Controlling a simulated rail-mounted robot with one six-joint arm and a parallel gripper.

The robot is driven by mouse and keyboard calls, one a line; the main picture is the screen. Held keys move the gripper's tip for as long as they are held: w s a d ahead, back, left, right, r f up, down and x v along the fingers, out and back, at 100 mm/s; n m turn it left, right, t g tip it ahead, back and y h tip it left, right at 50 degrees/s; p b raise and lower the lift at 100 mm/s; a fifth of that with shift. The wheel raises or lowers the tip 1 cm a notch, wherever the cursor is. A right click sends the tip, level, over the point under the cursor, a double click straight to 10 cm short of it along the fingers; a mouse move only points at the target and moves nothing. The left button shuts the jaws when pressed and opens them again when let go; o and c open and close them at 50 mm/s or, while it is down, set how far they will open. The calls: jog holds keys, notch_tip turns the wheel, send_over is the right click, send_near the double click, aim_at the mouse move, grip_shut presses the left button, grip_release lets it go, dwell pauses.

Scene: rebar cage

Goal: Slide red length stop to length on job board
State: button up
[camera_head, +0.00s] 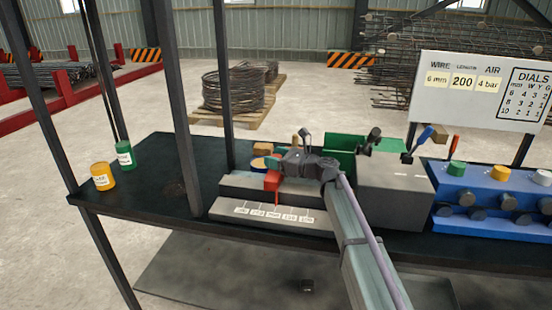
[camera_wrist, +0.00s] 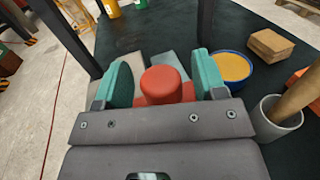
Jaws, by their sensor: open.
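The red length stop (camera_head: 272,182) sits on the grey rail block (camera_head: 243,186), its pointer hanging down over the front near the middle of the white scale (camera_head: 272,214). The scale's figures are too small to read surely. The job board (camera_head: 479,90) shows wire 6 mm, length 200 and air 4 bar. My gripper (camera_head: 283,165) is just above the stop. In the wrist view the stop's round red knob (camera_wrist: 162,86) lies between my gripper's two green pads (camera_wrist: 160,76), with the jaws open. Contact with the knob cannot be told; the pads partly hide the stop's base.
A blue bowl of orange contents (camera_wrist: 233,68), a brown block stack (camera_wrist: 271,45) and a grey cup with a wooden handle (camera_wrist: 282,115) stand close on the right. A grey box (camera_head: 395,187) and blue valve panel (camera_head: 490,202) stand right. Yellow (camera_head: 103,177) and green cans (camera_head: 125,155) stand left.

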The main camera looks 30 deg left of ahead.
notch_tip(320, 180, up, 10)
jog(key=p, duration=0.9)
jog(key=shift+f, duration=0.25)
